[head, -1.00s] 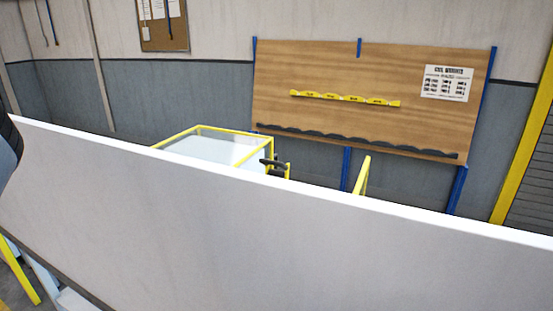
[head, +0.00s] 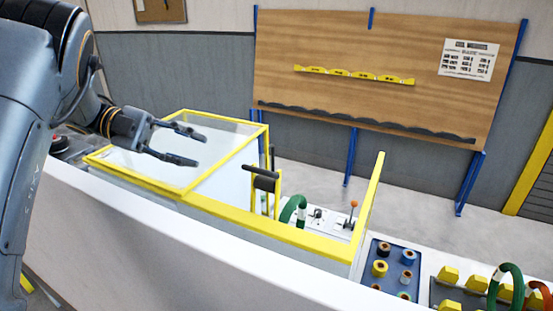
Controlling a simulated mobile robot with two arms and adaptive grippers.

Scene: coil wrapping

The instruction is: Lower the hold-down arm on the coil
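My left gripper (head: 201,149) is open and empty, its two dark fingers apart, above the clear, yellow-framed cover (head: 222,143) of the machine. To its right, a black handle (head: 263,179) on a yellow bracket stands at the cover's edge; I cannot tell whether it belongs to the hold-down arm. A green curved piece (head: 291,210), perhaps part of a coil, shows behind the yellow rail and is partly hidden. A small lever with an orange knob (head: 353,204) stands right of it. My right gripper is not in view.
A white panel (head: 180,245) crosses the foreground. A yellow post (head: 367,205) rises right of the lever. A blue tray (head: 378,284) holds several coloured spools. Green and orange coils (head: 511,284) stand at the far right. A wooden board (head: 390,60) stands behind; floor before it is clear.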

